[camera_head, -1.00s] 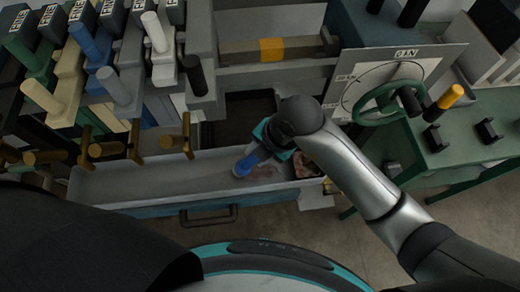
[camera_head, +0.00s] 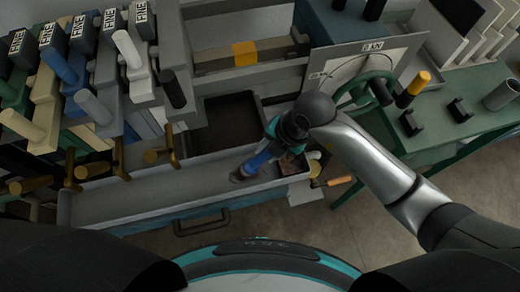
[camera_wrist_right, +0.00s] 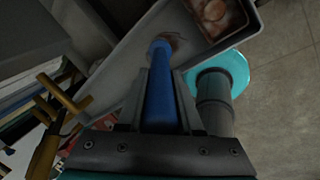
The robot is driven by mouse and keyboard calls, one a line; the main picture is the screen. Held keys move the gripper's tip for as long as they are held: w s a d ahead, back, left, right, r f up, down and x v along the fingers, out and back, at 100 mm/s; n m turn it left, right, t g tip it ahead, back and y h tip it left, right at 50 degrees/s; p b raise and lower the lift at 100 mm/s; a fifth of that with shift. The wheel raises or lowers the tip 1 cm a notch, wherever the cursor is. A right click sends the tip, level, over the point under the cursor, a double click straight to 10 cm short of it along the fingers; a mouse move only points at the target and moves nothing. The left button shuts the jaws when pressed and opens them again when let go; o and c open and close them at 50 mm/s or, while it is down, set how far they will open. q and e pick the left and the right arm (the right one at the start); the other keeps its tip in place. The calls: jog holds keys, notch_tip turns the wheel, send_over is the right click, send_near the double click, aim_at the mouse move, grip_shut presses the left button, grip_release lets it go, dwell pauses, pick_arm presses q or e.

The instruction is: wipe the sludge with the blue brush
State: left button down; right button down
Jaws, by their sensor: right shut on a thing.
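My right gripper (camera_head: 265,148) is shut on the blue brush (camera_head: 256,161) and holds it slanted over the long grey trough (camera_head: 120,202). In the right wrist view the brush (camera_wrist_right: 160,95) stands between the two grey fingers, its far end at the trough floor. A brown smear of sludge (camera_wrist_right: 174,40) shows on the floor right beside that end. In the head view a dark patch shows around the brush's lower end. Whether the bristles touch the floor I cannot tell. My left gripper is not in view.
A small container (camera_wrist_right: 218,14) with reddish-brown contents sits at the trough's right end. Several brass-coloured levers (camera_head: 172,148) stand over the trough's back left. A green handwheel (camera_head: 365,90) and green bench (camera_head: 455,130) are on the right. A drawer-like handle (camera_head: 202,222) juts out in front.

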jog(key=shift+w+d+p, duration=0.7)
jog(key=shift+w+d, duration=0.25)
jog(key=shift+d, duration=2.05)
jog(key=shift+s+a+f+p, duration=0.1)
jog(key=shift+s+a+p, duration=0.4)
jog(key=shift+a, duration=0.5)
jog(key=shift+s+a+r+p, duration=0.1)
jog(key=shift+s+a+p, duration=0.4)
jog(key=shift+a, duration=0.45)
jog(key=shift+s+a+f+p, duration=0.1)
jog(key=shift+s+a+p, duration=0.35)
jog(key=shift+a, duration=0.55)
jog(key=shift+s+a+p, duration=0.75)
jog(key=shift+s+a, duration=0.2)
jog(key=shift+a, duration=1.9)
jog(key=w+d+p, duration=0.3)
jog(key=w+d, duration=0.1)
jog(key=d, duration=0.8)
jog(key=shift+a, duration=0.1)
